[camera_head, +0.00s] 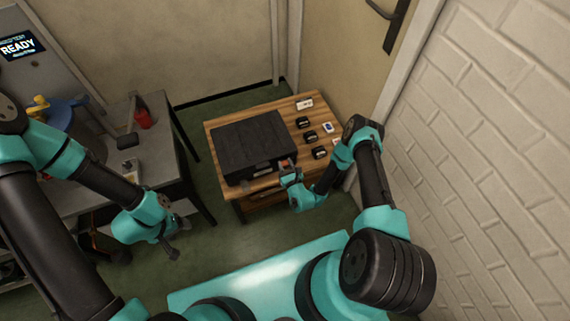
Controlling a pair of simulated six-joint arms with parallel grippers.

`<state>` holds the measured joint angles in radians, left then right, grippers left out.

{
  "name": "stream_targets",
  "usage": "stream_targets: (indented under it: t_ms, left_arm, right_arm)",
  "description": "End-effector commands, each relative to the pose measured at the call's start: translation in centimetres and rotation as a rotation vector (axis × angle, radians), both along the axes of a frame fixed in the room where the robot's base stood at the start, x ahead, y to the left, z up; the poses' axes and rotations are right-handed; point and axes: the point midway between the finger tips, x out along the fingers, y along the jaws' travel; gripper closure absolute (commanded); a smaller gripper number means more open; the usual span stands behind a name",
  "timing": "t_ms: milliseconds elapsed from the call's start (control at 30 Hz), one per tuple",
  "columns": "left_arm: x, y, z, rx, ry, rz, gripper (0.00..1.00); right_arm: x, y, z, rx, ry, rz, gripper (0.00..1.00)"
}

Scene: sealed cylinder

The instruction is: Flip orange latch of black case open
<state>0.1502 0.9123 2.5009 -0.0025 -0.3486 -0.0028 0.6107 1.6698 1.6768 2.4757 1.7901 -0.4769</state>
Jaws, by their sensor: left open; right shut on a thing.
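The black case (252,140) lies closed on the wooden table, with its front side facing me. My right gripper (287,168) is at the case's front right corner and is shut on the orange latch (284,162). Only a small bit of orange shows there; the fingers hide most of the latch, so I cannot tell its angle. My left gripper (175,248) is open and empty, hanging over the green floor well to the left of the case.
The wooden table (222,128) carries several small black items (310,136) and white cards right of the case. A grey workbench (160,115) with a red cup (143,118) stands at the left. A white brick wall (480,140) closes off the right side.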

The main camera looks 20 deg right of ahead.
Motion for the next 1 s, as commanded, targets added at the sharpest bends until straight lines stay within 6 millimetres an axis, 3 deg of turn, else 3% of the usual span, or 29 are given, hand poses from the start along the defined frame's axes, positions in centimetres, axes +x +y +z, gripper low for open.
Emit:
stream_targets:
  t_ms: [333, 733, 767, 1000]
  left_arm:
    - [0.0, 0.0, 0.0, 0.0, 0.0, 0.0, 0.38]
    - [0.0, 0.0, 0.0, 0.0, 0.0, 0.0, 0.38]
    - [0.0, 0.0, 0.0, 0.0, 0.0, 0.0, 0.38]
    - [0.0, 0.0, 0.0, 0.0, 0.0, 0.0, 0.38]
  right_arm:
    - [-1.2, 0.0, -0.8, 0.003, -0.266, -0.002, 0.88]
    - [-1.3, 0.0, -0.8, 0.005, -0.306, 0.0, 0.88]
    - [-1.4, 0.0, -0.8, 0.005, -0.306, 0.0, 0.62]
    - [-1.4, 0.0, -0.8, 0.005, -0.306, 0.0, 0.39]
